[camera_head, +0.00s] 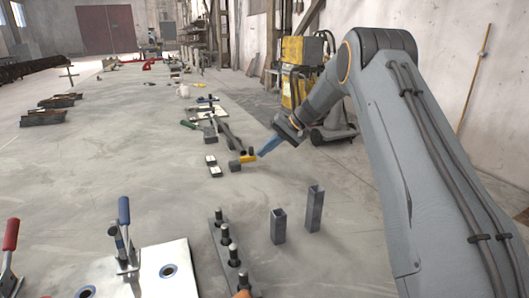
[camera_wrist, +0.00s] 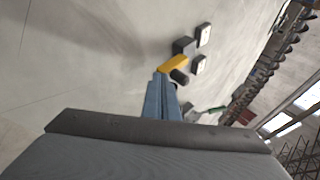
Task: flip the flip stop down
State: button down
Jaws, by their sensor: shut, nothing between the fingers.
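The yellow piece (camera_head: 248,159), which looks like the flip stop, sits beside a dark block (camera_head: 235,166) and a short dark round part (camera_head: 251,150). The wrist view also shows the yellow piece (camera_wrist: 173,64) between the dark block (camera_wrist: 183,45) and the round part (camera_wrist: 180,76). Whether it stands up or lies down is hard to tell at this size. My gripper (camera_head: 262,153) has blue fingers, shut and empty. Their tips end right at the yellow piece's near end; I cannot tell whether they touch. The wrist view shows the fingers (camera_wrist: 161,76) close together.
Two upright grey square tubes (camera_head: 279,226) and a dark bar with several pins (camera_head: 229,250) stand nearer. Toggle clamps (camera_head: 124,235) are at the front left. The tabletop's middle left is clear.

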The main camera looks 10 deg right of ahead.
jog(key=w+d+f+v, duration=0.1)
jog(key=v, duration=1)
jog(key=shift+d+b, duration=0.3)
jog(key=shift+d, duration=0.15)
jog(key=shift+s, duration=0.1)
